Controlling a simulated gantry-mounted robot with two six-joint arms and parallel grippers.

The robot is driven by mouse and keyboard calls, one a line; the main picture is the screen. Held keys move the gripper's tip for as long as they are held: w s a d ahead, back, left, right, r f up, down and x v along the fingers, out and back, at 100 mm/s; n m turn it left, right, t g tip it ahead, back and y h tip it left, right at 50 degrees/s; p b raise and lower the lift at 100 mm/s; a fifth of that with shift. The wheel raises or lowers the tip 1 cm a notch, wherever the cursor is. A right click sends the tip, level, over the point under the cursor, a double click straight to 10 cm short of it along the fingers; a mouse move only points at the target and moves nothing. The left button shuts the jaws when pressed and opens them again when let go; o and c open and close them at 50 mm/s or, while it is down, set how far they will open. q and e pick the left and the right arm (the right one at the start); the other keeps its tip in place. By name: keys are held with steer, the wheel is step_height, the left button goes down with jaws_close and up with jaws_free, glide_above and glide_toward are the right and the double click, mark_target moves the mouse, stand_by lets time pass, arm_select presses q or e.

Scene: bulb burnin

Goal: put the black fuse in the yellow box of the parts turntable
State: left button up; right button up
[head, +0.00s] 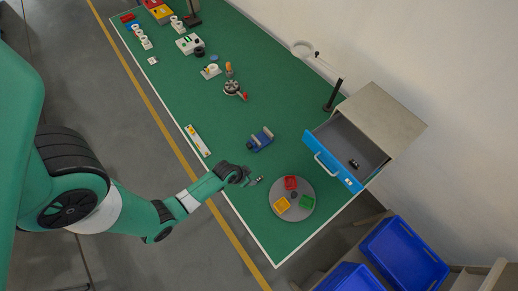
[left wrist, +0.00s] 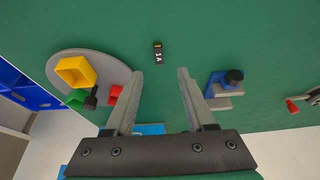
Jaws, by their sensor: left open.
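The black fuse (left wrist: 158,50), a small dark block with light lettering, lies on the green bench top in the left wrist view. The parts turntable (head: 291,216) is a grey disc near the bench's near end, with a yellow box (head: 281,205), a red box (head: 290,183) and a green box (head: 306,202). The yellow box (left wrist: 76,71) also shows in the left wrist view and looks empty. My left gripper (left wrist: 158,75) is open and empty above the bench, with the fuse beyond its fingertips and roughly between their lines. My right gripper is not in view.
A blue-fronted drawer (head: 333,171) stands open beside the turntable, with a small dark item (head: 354,163) inside. A blue-and-grey fixture (head: 260,139) stands on the bench near my left gripper. A black post (head: 333,96) stands behind it. Blue bins (head: 404,252) are off the bench end.

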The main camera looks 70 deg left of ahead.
mark_target(258, 180)
arm_select(q)
steer(key=b+x, duration=0.2)
steer(key=x, duration=0.2)
steer(key=shift+w+f, duration=0.1)
steer(key=shift+f, duration=0.05)
steer(key=shift+w+f+b, duration=0.1)
steer(key=shift+f+b, duration=0.2)
steer(key=shift+b, duration=0.25)
steer(key=b+x, duration=0.2)
steer(key=x, duration=0.2)
steer(key=shift+w+f, duration=0.1)
steer(key=shift+f, duration=0.05)
steer(key=shift+d, duration=0.1)
jaws_close()
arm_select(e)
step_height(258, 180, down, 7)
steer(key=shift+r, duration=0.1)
